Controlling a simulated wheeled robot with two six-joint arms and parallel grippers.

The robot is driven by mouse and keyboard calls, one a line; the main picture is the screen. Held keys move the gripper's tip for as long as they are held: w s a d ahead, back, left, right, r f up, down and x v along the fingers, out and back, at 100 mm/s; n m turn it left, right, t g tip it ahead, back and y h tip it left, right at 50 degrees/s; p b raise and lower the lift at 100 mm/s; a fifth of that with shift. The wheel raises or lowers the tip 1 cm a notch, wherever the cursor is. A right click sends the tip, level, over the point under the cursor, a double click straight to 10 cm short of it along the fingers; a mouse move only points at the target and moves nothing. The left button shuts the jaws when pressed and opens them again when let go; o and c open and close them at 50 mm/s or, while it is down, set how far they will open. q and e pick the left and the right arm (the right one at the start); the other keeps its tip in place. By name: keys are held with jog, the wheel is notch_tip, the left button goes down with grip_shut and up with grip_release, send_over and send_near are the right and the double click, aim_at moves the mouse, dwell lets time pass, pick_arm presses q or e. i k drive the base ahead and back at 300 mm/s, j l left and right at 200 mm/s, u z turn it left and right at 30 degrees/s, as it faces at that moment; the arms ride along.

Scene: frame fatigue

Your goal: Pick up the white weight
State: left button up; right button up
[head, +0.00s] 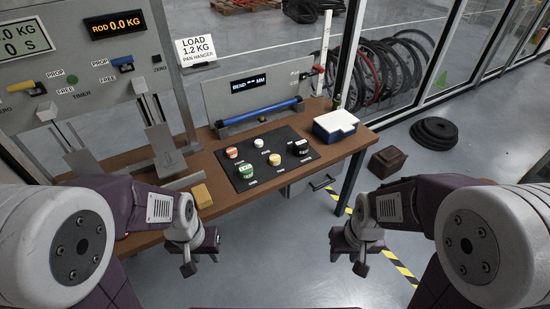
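The white weight (258,143) is a small pale disc on the black mat (279,173), on the wooden bench. Around it on the mat stand an orange-red weight (232,153), a cream-yellow weight (274,159), a green weight (246,171) and a black one with a white top (300,147). My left gripper (201,254) hangs in front of the bench's near edge, apart from the weights. My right gripper (349,254) hangs over the floor to the right of the bench front. Neither visibly holds anything. Their finger gaps are not clear.
A yellow block (202,196) lies left of the mat. A blue box with a white lid (335,125) stands right. A blue rod (258,112) lies behind the mat under a display panel. A tall test stand (86,68) is at left. An open drawer handle (322,182) juts below the bench.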

aim_at(259, 143)
jog(key=i+j, duration=0.2)
jog(key=i, duration=0.3)
jog(key=i+j, duration=0.15)
jog(key=i, duration=0.35)
jog(key=u, duration=2.15)
jog(key=z, duration=2.15)
